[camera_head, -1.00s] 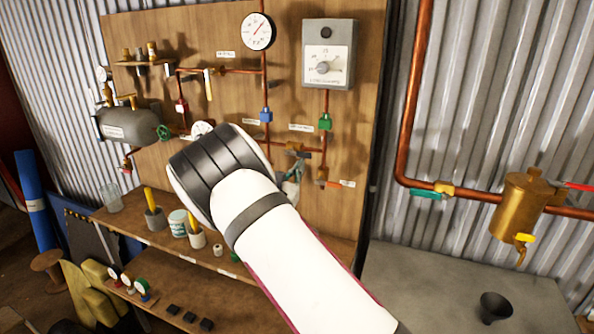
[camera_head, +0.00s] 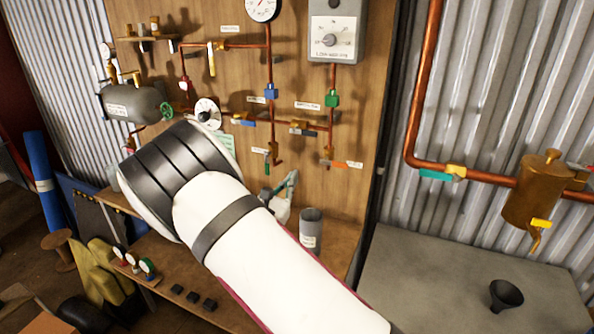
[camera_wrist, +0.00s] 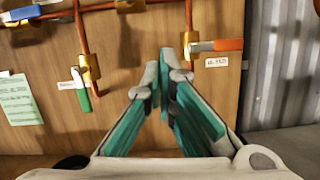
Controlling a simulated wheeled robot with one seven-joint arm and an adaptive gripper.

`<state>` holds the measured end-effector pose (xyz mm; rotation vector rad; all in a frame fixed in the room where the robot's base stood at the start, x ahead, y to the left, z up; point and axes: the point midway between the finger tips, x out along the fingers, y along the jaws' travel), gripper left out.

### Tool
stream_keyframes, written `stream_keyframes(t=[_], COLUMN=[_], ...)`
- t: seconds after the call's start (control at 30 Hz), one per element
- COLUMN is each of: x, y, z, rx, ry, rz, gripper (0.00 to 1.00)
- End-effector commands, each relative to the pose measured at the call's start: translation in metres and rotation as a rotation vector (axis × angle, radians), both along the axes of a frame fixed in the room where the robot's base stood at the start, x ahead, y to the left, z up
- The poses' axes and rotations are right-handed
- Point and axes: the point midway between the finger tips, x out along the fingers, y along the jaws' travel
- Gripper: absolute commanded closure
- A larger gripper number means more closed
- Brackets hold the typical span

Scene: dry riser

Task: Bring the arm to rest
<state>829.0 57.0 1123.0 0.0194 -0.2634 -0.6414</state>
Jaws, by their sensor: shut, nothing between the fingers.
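My gripper (camera_wrist: 163,75) has grey and teal fingers. In the wrist view they meet at their tips, with nothing held between them. In the head view the gripper (camera_head: 286,190) shows partly beyond my white arm, in front of the lower pipes of the wooden panel (camera_head: 215,80). My arm runs from the bottom right up to a black-ribbed joint at the left. It hides part of the shelf below the panel. In the wrist view the fingers point at the panel, between a green-handled valve (camera_wrist: 88,75) and an orange-handled valve (camera_wrist: 205,46).
The panel carries copper pipes, a gauge (camera_head: 263,8), a grey dial box (camera_head: 334,35) and a grey tank (camera_head: 130,103). A grey cup (camera_head: 311,230) stands near the arm. A brass pot (camera_head: 535,190) hangs at right above a grey table (camera_head: 430,290) holding a black funnel (camera_head: 506,295).

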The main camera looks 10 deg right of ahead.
Motion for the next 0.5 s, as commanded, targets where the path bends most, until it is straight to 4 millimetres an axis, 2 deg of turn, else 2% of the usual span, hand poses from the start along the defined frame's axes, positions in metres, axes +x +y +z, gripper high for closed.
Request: stream_keyframes(t=[0.13,0.23,0.37,0.5], x=[-0.009,-0.016,-0.035,-0.074], y=[0.005,-0.006,-0.045,-0.096], z=[-0.002,0.005,0.028,0.052], rx=[0.003,0.039,0.172,0.388], ry=[-0.001,-0.01,-0.038,-0.085], rz=[-0.004,-0.043,-0.173,-0.365], gripper=[1.0,1.0,1.0,1.0])
